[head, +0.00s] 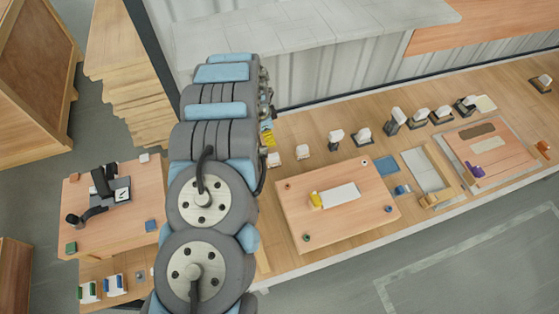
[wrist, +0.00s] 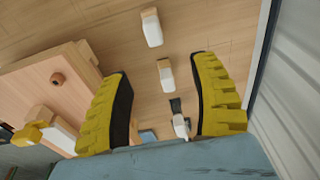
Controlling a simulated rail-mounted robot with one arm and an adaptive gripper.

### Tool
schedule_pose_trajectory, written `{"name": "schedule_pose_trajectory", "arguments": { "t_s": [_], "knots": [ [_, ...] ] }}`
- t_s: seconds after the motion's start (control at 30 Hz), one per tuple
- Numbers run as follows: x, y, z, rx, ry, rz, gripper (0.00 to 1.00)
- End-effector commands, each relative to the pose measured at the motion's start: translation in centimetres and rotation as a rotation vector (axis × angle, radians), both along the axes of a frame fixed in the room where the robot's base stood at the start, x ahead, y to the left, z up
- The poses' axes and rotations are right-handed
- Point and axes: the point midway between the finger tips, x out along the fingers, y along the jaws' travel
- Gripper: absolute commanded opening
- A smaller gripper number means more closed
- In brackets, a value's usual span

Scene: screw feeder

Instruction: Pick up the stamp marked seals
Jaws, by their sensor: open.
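My gripper (wrist: 160,68) is open, with its yellow, black-padded fingers spread. In the head view only a bit of yellow finger (head: 267,137) shows beside my arm. Several white-topped stamps stand in a row along the back of the wooden counter. In the wrist view a white block-like stamp (wrist: 166,77) appears between the fingers, apart from them. A second one (wrist: 151,27) is beyond the fingertips, and a third (wrist: 180,125) with a dark base is lower down. The head view shows stamps near the gripper (head: 302,152) and farther right (head: 363,134). No marking is legible, so I cannot tell which is marked seals.
A raised wooden board (head: 288,222) with a yellow-and-white piece (head: 338,195) lies in front of the row. A grey tray (head: 423,168) and a reddish board (head: 510,155) lie farther right. A corrugated wall (head: 340,72) closes the back. A side table (head: 140,212) stands left.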

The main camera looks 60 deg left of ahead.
Motion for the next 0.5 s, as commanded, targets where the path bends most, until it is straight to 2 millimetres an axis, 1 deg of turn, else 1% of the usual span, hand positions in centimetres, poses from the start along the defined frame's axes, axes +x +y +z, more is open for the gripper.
{"name": "schedule_pose_trajectory", "arguments": {
  "t_s": [0.07,0.17,0.5],
  "knots": [
    [-0.5,-0.3,0.2,-0.018,0.004,-0.004,0.62],
    [-0.7,-0.6,0.0,-0.027,0.007,-0.007,0.62],
    [-0.3,-0.6,-3.1,-0.026,0.008,-0.007,0.62]
  ]
}}
